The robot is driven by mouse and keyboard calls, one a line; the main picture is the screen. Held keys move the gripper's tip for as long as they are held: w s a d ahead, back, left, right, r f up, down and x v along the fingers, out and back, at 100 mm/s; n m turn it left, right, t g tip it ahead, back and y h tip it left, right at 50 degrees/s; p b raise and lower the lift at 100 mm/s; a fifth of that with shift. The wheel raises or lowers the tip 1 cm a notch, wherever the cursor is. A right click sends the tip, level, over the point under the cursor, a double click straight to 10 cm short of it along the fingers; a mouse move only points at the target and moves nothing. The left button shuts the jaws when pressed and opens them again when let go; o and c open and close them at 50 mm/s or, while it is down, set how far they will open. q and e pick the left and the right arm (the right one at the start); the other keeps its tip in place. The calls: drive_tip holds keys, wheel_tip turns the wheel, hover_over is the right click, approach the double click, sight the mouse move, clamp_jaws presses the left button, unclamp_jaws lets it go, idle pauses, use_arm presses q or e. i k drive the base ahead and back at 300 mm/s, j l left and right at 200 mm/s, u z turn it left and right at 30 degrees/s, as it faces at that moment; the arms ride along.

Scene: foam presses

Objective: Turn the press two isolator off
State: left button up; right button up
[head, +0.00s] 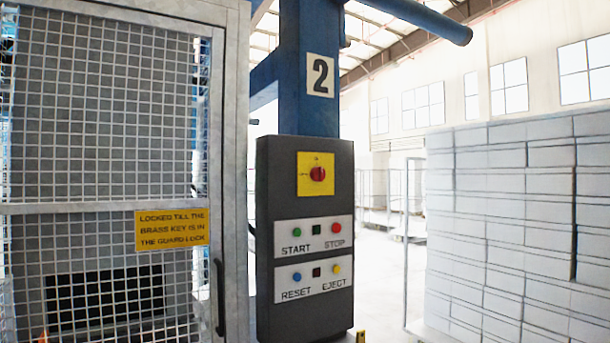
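The press two isolator (317,174) is a red rotary knob on a yellow square plate, high on a dark grey control box. Its small position lettering is too blurred to read, so I cannot tell how it is set. The control box (263,240) is fixed to a blue column (300,105) that carries a white plate with the number 2 (320,75). Below the isolator are a green START button (316,229), a red STOP button (336,227), a blue RESET button (297,277) and a yellow EJECT button (336,269). Neither gripper is in view.
A closed mesh guard door (110,110) with a black handle (219,298) stands left of the box. Its yellow sign (172,229) says locked till the brass key is in the guard lock. Stacked pale blocks (500,230) stand at right. Open floor (385,290) lies between.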

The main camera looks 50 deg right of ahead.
sight(318, 174)
drive_tip(key=l+u, duration=0.15)
drive_tip(key=l, duration=0.4)
drive_tip(key=k+l+u, duration=0.15)
drive_tip(key=l, duration=1.1)
drive_tip(key=k+l+u, duration=0.1)
drive_tip(key=l, duration=0.6)
drive_tip(key=k+l, duration=0.15)
drive_tip(key=l, duration=0.6)
drive_tip(key=i+u, duration=0.05)
